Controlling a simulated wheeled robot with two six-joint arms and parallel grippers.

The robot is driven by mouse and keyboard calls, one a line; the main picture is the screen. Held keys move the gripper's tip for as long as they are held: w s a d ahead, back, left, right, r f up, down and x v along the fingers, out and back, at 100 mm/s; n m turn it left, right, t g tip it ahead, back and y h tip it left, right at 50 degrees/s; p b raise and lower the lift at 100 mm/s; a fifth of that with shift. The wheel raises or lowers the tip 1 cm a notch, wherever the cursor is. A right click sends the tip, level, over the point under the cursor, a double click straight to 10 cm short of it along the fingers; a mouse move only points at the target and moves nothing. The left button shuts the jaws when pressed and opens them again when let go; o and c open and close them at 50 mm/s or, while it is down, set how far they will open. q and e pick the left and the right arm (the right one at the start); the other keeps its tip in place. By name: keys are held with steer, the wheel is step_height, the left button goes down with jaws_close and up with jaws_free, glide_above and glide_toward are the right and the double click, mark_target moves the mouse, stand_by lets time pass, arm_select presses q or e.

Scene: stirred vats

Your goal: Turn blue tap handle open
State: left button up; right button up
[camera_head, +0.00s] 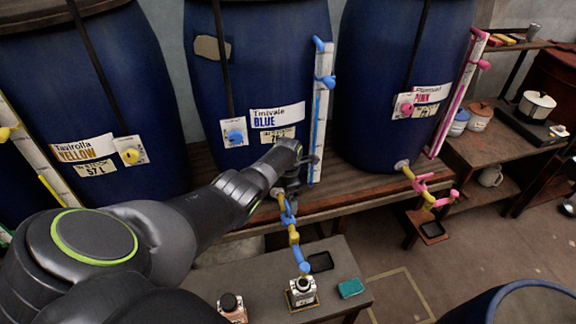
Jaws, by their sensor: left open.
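The blue vat (258,75) stands in the middle, with a label reading BLUE (277,117). Its blue and yellow tap (293,236) hangs below the shelf edge in front of it. My left arm reaches in from the left, and its dark left gripper (283,194) is at the top of this tap. The gripper is open; its fingers are small and dark, and I cannot tell whether they touch the handle. The wrist and gripper hide the upper part of the tap and its handle. My right gripper is not in view.
A glass bottle (302,291) stands on the low table under the blue tap, beside a teal sponge (351,287) and a dark-capped bottle (231,307). Yellow (80,90) and pink (400,80) vats flank the blue one. The pink tap (421,187) juts out right.

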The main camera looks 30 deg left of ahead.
mark_target(288, 207)
arm_select(q)
step_height(288, 207, up, 10)
steer(key=p, duration=0.1)
steer(key=shift+r, duration=0.2)
stand_by(0.6)
